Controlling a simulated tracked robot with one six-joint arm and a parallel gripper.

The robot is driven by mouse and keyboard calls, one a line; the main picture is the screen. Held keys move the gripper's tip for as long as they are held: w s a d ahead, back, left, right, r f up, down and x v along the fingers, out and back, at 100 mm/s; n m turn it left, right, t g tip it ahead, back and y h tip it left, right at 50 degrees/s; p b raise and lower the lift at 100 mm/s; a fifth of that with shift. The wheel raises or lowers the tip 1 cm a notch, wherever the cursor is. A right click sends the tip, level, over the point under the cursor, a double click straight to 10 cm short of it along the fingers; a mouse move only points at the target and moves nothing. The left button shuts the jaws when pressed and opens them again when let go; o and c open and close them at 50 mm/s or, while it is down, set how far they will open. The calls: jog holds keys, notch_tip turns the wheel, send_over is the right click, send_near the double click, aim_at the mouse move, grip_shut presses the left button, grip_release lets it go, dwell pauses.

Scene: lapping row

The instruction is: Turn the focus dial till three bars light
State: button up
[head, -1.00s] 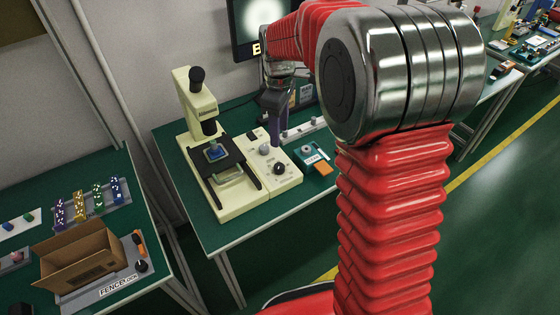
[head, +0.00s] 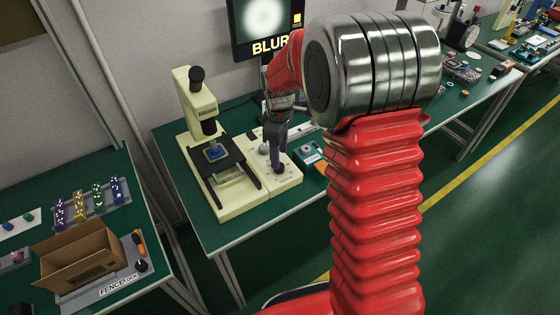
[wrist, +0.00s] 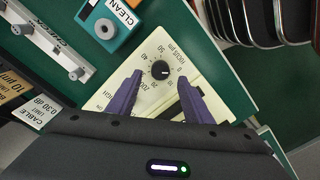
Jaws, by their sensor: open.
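The focus dial (wrist: 160,69) is a small black knob with a white pointer on a cream panel (wrist: 112,88). Printed numbers and "FOCUS µm" surround it. My gripper (wrist: 161,82) is open, its two purple fingers apart, with the dial showing between and just beyond the tips. I cannot tell the gap in height. In the head view my gripper (head: 279,172) is over the cream control panel and hides the dial. The monitor (head: 264,30) shows a fuzzy white disc, the word "BLUR" and a small orange mark at its right edge.
A cream microscope (head: 197,120) stands left of the panel. A teal "CLEAN" box (wrist: 122,12) sits close beside it. A rail marked "CHECK" (wrist: 48,40) and label cards lie nearby. A cardboard box (head: 82,262) is on the left table.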

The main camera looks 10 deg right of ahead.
jog(key=shift+f, duration=2.1)
jog(key=shift+d, duration=0.1)
jog(key=c, duration=1.1)
